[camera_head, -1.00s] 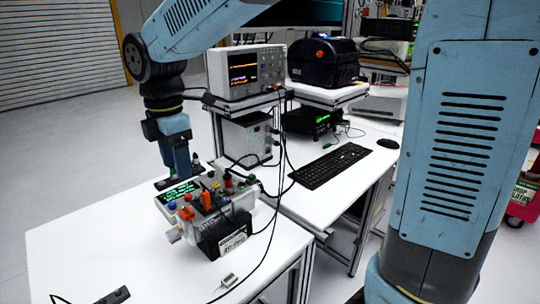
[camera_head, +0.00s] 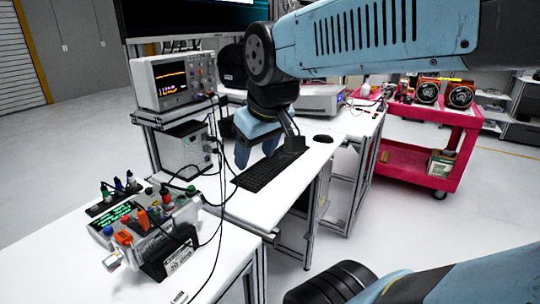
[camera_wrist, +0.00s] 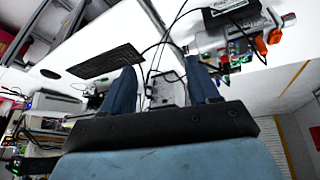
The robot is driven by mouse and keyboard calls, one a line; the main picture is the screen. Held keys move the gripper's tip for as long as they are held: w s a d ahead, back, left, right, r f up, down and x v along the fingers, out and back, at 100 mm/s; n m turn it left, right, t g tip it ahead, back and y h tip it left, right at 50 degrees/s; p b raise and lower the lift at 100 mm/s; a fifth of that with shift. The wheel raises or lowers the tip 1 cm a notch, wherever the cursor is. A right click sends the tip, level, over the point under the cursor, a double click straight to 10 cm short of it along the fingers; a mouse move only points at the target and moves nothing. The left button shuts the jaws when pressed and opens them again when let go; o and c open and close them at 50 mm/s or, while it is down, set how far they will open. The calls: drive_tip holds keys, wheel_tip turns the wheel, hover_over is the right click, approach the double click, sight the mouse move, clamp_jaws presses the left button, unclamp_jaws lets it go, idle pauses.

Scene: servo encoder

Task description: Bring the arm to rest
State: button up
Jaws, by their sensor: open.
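My gripper (camera_head: 262,150) hangs in the air over the far table, in front of the keyboard (camera_head: 268,169) in the head view. Its two blue fingers stand apart with nothing held between them; the wrist view also shows my open gripper (camera_wrist: 165,88). The arm reaches in from the right of the head view with its elbow high. The servo encoder unit (camera_head: 150,225), a box with knobs, plugs and a green display, sits on the near white table, left of and apart from my gripper. It shows upside down at the top of the wrist view (camera_wrist: 235,40).
The oscilloscope (camera_head: 172,80) stands on a shelf at the left, above a grey power unit (camera_head: 185,150). A red cart (camera_head: 425,165) with parts stands at the right. Black cables run from the servo unit across the gap between tables. Open floor (camera_head: 490,240) lies at the right.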

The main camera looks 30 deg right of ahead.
drive_tip(key=shift+s+d+f+m+t, duration=0.15)
drive_tip(key=shift+s+d+f+m, duration=0.05)
drive_tip(key=shift+s+d+m, duration=0.4)
drive_tip(key=shift+s+d+f+m+t, duration=0.15)
drive_tip(key=shift+s+d+m, duration=0.3)
drive_tip(key=shift+m, duration=0.25)
